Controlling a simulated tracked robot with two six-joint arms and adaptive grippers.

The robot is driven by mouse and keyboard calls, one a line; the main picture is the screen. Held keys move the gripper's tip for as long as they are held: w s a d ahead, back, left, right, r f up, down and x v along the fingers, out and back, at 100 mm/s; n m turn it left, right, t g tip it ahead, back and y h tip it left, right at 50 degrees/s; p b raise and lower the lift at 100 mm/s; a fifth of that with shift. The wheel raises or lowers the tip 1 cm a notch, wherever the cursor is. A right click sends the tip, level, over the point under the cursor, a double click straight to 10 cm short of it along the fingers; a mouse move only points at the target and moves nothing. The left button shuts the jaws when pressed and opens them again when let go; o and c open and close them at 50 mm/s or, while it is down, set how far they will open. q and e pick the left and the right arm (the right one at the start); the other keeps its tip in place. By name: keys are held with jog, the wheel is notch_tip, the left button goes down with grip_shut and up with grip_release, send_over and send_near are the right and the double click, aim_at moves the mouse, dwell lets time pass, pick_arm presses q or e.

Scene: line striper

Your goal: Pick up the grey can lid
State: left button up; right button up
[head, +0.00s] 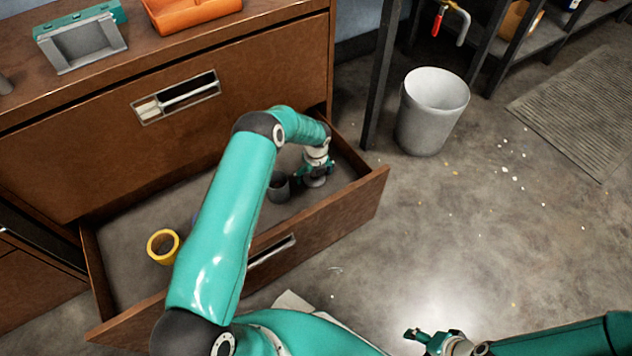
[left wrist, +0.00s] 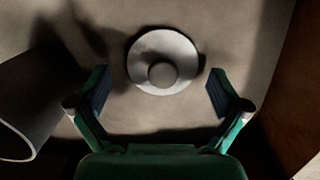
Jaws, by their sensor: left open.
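The grey can lid (left wrist: 162,62) is a round disc with a knob in its middle, lying on the floor of the open drawer in the left wrist view. My left gripper (left wrist: 158,92) is open and empty, its fingers apart on either side of the lid. In the head view, my left gripper (head: 315,174) is low inside the drawer at its right end and mostly covers the lid. My right gripper (head: 428,338) is far from the drawer.
The open drawer (head: 350,204) has walls close around the left gripper on the right. A yellow ring-shaped cup (head: 163,246) is at the drawer's left. An orange tray (head: 190,12) and a grey-green holder (head: 82,42) are on the cabinet top. A grey bin (head: 432,110) stands on the floor.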

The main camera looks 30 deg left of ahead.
pick_arm(q)
jog(key=shift+f, duration=0.1)
jog(key=c, duration=1.3)
jog(key=shift+c, duration=0.3)
jog(key=shift+s+d+f, duration=0.1)
